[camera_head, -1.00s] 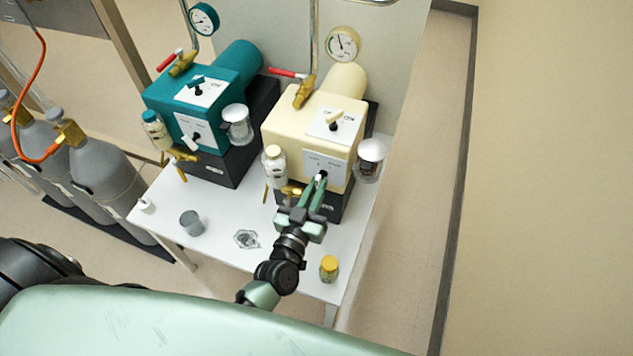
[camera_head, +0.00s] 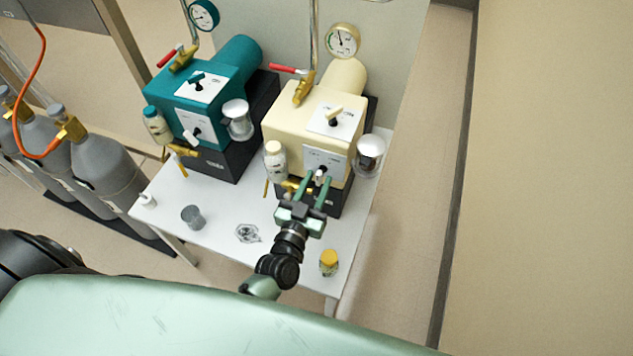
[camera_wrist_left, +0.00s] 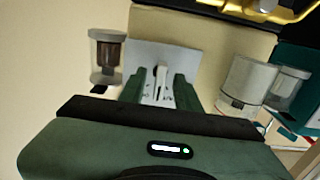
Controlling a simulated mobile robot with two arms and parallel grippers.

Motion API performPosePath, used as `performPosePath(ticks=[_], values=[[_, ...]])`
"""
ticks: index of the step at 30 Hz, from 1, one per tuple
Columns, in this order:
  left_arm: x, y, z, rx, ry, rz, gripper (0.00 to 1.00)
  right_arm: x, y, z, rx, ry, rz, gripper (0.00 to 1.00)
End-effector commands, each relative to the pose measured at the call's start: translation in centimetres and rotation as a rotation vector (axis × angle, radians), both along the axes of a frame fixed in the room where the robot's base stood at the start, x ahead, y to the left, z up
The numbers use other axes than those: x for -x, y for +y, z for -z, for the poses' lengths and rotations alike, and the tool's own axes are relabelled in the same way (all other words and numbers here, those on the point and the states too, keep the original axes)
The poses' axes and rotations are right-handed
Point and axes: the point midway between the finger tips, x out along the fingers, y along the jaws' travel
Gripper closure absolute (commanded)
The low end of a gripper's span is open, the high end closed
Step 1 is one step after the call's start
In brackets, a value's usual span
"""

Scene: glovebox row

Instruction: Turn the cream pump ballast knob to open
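The cream pump (camera_head: 290,120) stands at the right of the white table. Its front panel bears a small pale knob (camera_head: 321,176), and its top panel bears another knob (camera_head: 334,114); the labels are too small to read. My left gripper (camera_head: 316,186) is in front of the front panel with its fingers apart. In the left wrist view the front knob (camera_wrist_left: 160,76) stands between the two open fingers (camera_wrist_left: 158,90), with a visible gap on both sides. My right gripper is not in view.
A clear jar (camera_head: 275,160) and a silver-capped jar (camera_head: 369,155) flank the front panel. The teal pump (camera_head: 210,105) stands to the left. A yellow-capped bottle (camera_head: 328,262) and a grey cup (camera_head: 193,217) stand on the table (camera_head: 225,260). Gas cylinders (camera_head: 100,165) are at far left.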

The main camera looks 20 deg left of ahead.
Motion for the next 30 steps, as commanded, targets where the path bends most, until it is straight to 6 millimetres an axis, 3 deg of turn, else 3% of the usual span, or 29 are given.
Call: performPosePath(ticks=[7, 19, 30], values=[[0.9, 0.0, 0.1, 0.0, 0.002, 0.0, 0.67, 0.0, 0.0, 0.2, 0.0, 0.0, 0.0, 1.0], [7.0, 0.3, 0.2, -0.001, 0.002, 0.001, 0.67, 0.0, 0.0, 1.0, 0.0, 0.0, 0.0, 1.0], [7.8, 0.3, 0.0, 0.0, 0.0, 0.0, 0.67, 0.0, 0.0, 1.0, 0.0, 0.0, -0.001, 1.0]])
